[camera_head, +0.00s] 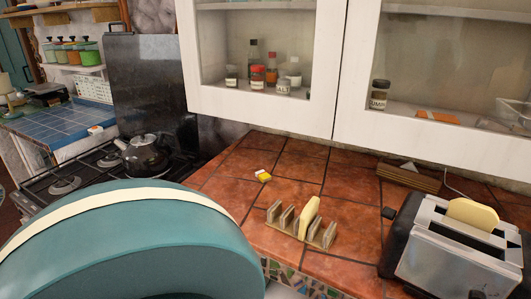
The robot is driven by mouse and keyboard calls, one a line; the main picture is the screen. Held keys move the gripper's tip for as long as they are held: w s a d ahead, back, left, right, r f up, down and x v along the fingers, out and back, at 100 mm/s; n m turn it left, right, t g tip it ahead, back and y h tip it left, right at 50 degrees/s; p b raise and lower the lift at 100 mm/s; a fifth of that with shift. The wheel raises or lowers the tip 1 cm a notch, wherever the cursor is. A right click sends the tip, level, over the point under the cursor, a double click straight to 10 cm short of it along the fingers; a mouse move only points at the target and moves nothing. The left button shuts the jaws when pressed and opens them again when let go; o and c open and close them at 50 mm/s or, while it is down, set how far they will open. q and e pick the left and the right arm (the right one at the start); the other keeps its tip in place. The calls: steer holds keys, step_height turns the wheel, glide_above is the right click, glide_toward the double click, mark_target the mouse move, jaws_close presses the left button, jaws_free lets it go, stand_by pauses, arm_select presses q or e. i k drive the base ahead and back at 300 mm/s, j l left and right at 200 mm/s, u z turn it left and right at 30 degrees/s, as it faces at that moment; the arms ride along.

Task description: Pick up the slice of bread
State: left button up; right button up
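A pale yellow slice of bread (308,215) stands upright in a small wooden toast rack (328,236) on the tiled counter. A second pale slice (472,212) sticks up out of the slot of a silver and black toaster (455,258) at the right. I cannot tell which slice the task names. Neither of my grippers shows in the head view.
A large teal rounded shape with a cream band (130,242) hides the lower left; I cannot tell what it is. A kettle (146,155) sits on the stove. White glass-fronted cabinets (262,116) overhang the counter. The red tiles (226,183) left of the rack are mostly clear.

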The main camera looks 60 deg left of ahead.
mark_target(310, 214)
steer(key=u, duration=1.5)
